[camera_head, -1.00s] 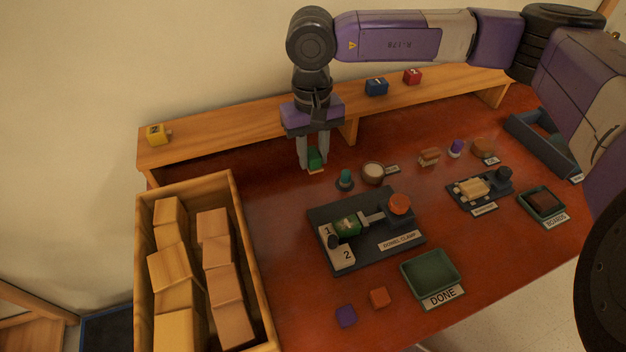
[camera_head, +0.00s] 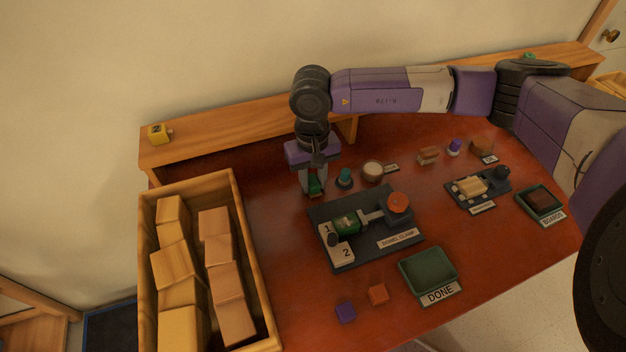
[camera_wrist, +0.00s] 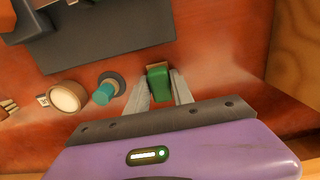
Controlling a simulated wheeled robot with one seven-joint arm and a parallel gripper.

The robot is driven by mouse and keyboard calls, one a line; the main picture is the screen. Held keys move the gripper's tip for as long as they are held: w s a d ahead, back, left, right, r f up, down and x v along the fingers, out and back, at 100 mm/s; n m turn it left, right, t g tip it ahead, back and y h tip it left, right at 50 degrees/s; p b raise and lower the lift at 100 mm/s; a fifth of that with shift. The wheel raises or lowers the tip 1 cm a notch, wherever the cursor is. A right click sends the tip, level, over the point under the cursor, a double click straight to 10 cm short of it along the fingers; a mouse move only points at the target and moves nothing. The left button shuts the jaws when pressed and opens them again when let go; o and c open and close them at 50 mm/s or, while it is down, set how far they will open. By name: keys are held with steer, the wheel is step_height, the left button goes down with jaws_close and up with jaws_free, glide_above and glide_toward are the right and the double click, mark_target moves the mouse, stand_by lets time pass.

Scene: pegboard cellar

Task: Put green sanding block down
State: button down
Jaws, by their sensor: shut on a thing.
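The green sanding block (camera_wrist: 158,83) is between the fingertips of my gripper (camera_wrist: 160,88), which is shut on it. In the head view the block (camera_head: 315,186) is low, at or just above the red-brown table top, partly hidden by the fingers of my gripper (camera_head: 315,183). It is left of a small teal-topped knob on a dark round base (camera_head: 344,178) and behind the dowel clamp board (camera_head: 375,248). I cannot tell whether the block touches the table.
A wooden crate of blocks (camera_head: 236,205) stands at the left. A round cup (camera_head: 373,171) is right of the knob. The green DONE tray (camera_head: 428,268), orange block (camera_head: 378,294) and purple block (camera_head: 346,312) are in front. A raised shelf (camera_head: 220,132) runs behind.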

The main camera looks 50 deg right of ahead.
mark_target(313, 180)
steer(key=shift+f, duration=0.2)
steer(key=c, duration=1.1)
jaws_free()
steer(key=shift+r, duration=0.1)
steer(key=shift+r, duration=0.15)
step_height(313, 180, up, 12)
steer(key=b, duration=0.1)
steer(key=shift+w, duration=0.1)
